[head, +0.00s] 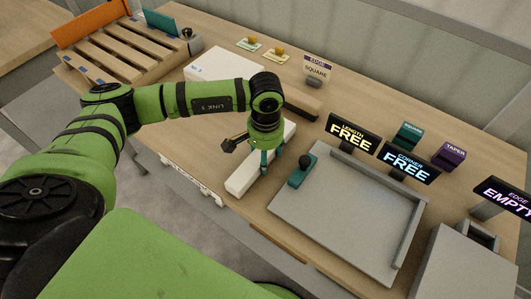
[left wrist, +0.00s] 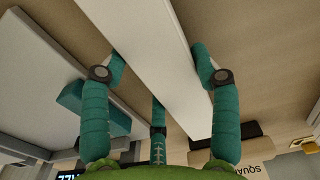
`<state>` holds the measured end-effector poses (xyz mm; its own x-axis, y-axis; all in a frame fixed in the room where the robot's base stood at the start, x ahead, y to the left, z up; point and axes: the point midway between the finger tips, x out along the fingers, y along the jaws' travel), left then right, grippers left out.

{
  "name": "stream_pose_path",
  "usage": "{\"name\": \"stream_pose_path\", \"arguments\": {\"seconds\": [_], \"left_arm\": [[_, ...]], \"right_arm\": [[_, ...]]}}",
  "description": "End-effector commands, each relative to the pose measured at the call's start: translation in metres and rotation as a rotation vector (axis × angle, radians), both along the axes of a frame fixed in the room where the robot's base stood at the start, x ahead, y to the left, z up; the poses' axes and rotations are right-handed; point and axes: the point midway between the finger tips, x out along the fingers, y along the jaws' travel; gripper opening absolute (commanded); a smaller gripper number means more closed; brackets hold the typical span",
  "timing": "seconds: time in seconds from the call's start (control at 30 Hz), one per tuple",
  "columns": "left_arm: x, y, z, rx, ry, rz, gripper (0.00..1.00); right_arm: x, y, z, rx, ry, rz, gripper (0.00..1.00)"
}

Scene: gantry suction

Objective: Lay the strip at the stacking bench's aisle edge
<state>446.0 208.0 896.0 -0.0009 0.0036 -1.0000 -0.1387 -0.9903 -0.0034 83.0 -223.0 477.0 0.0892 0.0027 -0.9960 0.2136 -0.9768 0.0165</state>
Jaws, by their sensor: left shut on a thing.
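The white strip (head: 243,181) is a long pale bar lying at a slant over the wooden bench (head: 180,135), close to the bench's near edge. My left gripper (head: 265,168) is shut on the strip near its middle, pointing down. In the left wrist view the strip (left wrist: 150,55) runs between the teal fingers (left wrist: 160,85), with a finger on each side. I cannot tell whether the strip touches the bench or hangs just above it. My right gripper is not in view.
A grey tray (head: 335,225) with a raised rim sits right of the strip. A teal block with a black knob (head: 300,175) stands at its left side. Signs reading FREE (head: 352,136) stand behind. A slatted wooden rack (head: 120,50) is at the far left.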

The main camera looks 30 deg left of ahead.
Motion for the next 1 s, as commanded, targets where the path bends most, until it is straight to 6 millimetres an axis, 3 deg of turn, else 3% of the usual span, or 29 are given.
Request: {"name": "stream_pose_path", "arguments": {"seconds": [0.2,0.23,0.3,0.73,0.87,1.0], "left_arm": [[0.000,0.000,-0.003,0.000,-0.001,0.000,0.16],[0.000,0.000,-0.002,0.000,-0.002,0.000,0.66],[0.000,0.000,-0.002,0.000,-0.001,0.000,0.90],[0.000,0.000,0.002,0.000,-0.001,0.000,0.90],[0.001,0.000,0.019,-0.001,-0.004,-0.001,0.90],[0.001,0.000,0.049,-0.001,-0.005,-0.001,0.90]], "right_arm": [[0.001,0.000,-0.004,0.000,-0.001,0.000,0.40],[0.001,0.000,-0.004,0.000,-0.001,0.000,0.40],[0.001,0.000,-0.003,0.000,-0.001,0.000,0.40],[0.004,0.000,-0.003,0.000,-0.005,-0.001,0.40],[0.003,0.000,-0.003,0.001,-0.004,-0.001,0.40],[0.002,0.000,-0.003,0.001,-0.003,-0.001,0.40]]}}
